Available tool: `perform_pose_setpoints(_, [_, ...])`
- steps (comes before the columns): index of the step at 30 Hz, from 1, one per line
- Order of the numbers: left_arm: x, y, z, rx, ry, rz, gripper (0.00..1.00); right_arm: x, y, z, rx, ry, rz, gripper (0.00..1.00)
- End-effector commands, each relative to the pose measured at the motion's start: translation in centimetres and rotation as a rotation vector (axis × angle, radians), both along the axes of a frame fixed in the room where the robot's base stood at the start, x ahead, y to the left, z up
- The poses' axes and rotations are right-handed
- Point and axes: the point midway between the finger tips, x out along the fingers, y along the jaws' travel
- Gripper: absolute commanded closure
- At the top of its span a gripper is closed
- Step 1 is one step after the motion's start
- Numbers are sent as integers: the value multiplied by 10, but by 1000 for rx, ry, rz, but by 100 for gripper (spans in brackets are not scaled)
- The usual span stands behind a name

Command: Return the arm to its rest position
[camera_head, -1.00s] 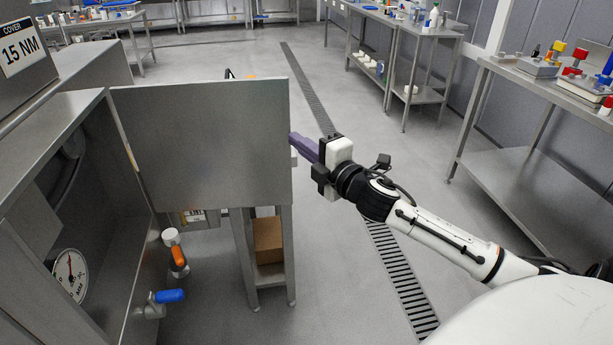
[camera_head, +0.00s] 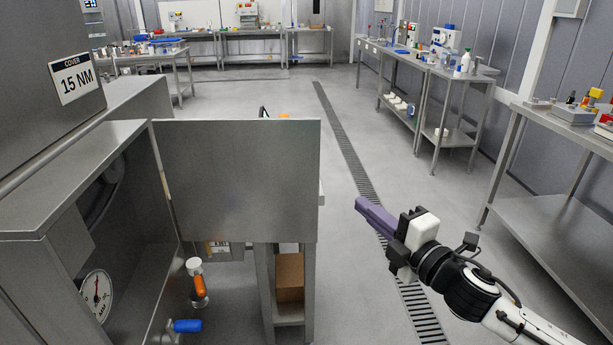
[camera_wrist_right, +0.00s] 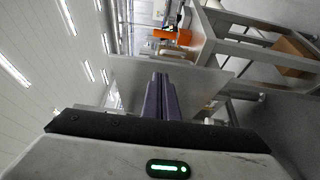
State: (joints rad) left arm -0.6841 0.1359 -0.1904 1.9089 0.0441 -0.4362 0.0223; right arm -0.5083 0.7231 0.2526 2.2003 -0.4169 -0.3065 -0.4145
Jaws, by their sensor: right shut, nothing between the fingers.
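My right arm comes in from the lower right of the head view. Its gripper (camera_head: 368,212) has purple fingers pointing up and left, shut with nothing between them. It is in the open air over the floor, to the right of the open metal door (camera_head: 238,178) and apart from it. In the right wrist view the purple fingers (camera_wrist_right: 161,98) lie together in the middle, with the metal panel (camera_wrist_right: 205,84) beyond them. My left gripper is not in view.
A steel cabinet (camera_head: 80,185) with a gauge (camera_head: 97,297) and an orange-handled valve (camera_head: 199,285) stands at the left. A cardboard box (camera_head: 290,276) sits on a low shelf. A steel table (camera_head: 555,225) is at the right. The floor between is clear.

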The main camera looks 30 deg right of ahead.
Motion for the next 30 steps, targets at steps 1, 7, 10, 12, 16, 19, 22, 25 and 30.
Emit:
perform_pose_setpoints(1, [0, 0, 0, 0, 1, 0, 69, 0, 0, 0, 0, 0, 0, 100])
perform_pose_setpoints(7, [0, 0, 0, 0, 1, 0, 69, -1, 0, -8, 26, 14, -5, 100])
perform_pose_setpoints(10, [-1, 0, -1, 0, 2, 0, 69, -8, 2, -42, 129, 72, -25, 100])
perform_pose_setpoints(12, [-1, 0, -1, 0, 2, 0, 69, -18, 8, -80, 256, 139, -51, 100])
perform_pose_setpoints(16, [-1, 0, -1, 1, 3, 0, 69, -49, 36, -169, 559, 298, -122, 100])
perform_pose_setpoints(19, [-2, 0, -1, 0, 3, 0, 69, -80, 71, -230, 794, 418, -186, 100])
perform_pose_setpoints(22, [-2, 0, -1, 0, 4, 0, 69, -114, 115, -282, 1018, 531, -256, 100])
perform_pose_setpoints(25, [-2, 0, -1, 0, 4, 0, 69, -145, 160, -318, 1208, 628, -321, 100])
perform_pose_setpoints(30, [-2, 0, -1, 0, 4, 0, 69, -180, 215, -348, 1415, 734, -399, 100])
